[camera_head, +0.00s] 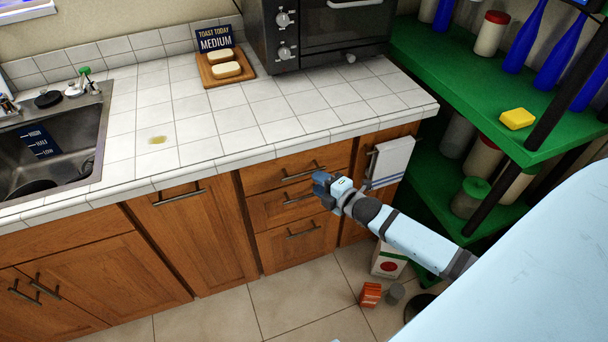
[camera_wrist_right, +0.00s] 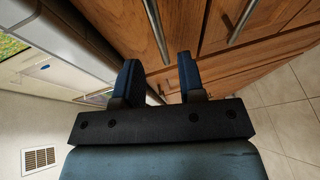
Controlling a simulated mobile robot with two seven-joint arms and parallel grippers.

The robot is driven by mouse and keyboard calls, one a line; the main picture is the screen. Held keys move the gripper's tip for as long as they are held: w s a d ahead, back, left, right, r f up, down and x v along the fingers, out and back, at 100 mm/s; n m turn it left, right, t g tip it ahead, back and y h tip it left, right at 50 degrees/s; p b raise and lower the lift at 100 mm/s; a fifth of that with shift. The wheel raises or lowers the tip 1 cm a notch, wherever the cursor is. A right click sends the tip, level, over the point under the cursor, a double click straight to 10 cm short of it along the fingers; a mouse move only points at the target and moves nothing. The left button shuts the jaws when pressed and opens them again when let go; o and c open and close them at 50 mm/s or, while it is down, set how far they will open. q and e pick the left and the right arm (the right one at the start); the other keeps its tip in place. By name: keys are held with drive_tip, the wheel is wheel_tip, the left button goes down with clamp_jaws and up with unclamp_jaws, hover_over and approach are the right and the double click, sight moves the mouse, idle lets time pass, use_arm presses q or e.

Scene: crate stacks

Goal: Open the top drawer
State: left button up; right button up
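The top drawer (camera_head: 268,175) is a wooden front with a metal bar handle (camera_head: 299,173), directly under the tiled counter edge. It looks closed. My right gripper (camera_head: 318,182) is just in front of the drawer stack, near the right end of that handle. In the right wrist view, my right gripper (camera_wrist_right: 158,72) has its two dark blue fingers apart. A bar handle (camera_wrist_right: 153,28), apparently the top drawer's, shows between and beyond the fingertips. Contact with it cannot be told. My left gripper is not in view.
Below are a middle drawer (camera_head: 270,210) and a bottom drawer (camera_head: 275,250). A towel (camera_head: 391,160) hangs right of the stack. Green shelves (camera_head: 470,90) stand at the right. A carton (camera_head: 388,262) and an orange box (camera_head: 370,294) are on the floor. Floor before the drawers is clear.

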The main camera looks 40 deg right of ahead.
sight(304, 174)
drive_tip(key=x, duration=0.6)
drive_tip(key=shift+w+f, duration=0.1)
drive_tip(key=shift+w, duration=0.2)
clamp_jaws()
